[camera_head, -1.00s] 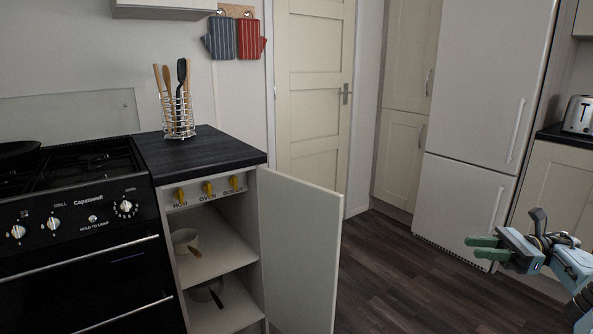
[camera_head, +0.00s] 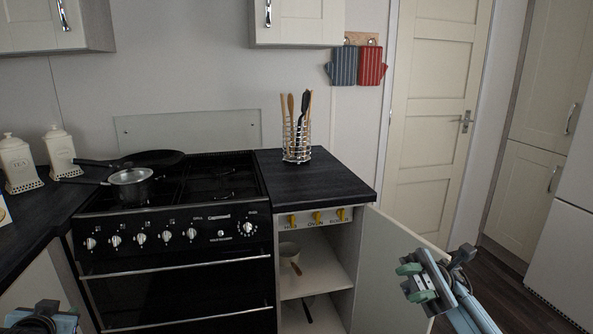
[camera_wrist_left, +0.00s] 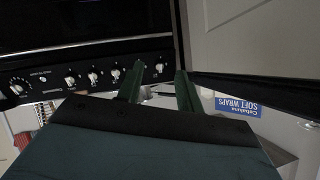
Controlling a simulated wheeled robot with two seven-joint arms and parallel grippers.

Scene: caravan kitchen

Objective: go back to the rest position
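My left gripper (camera_head: 40,322) shows only partly at the bottom left corner of the head view, in front of the counter and left of the oven. In the left wrist view its two green fingers (camera_wrist_left: 160,78) stand apart with nothing held between them. My right gripper (camera_head: 414,283) is at the lower right of the head view, in front of the open cabinet door. Its green finger pads are apart and no object shows between them.
The stove (camera_head: 170,250) carries a saucepan (camera_head: 130,184) and a frying pan (camera_head: 150,158). A utensil rack (camera_head: 297,145) stands on the counter. Free floor (camera_head: 500,290) lies at the right.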

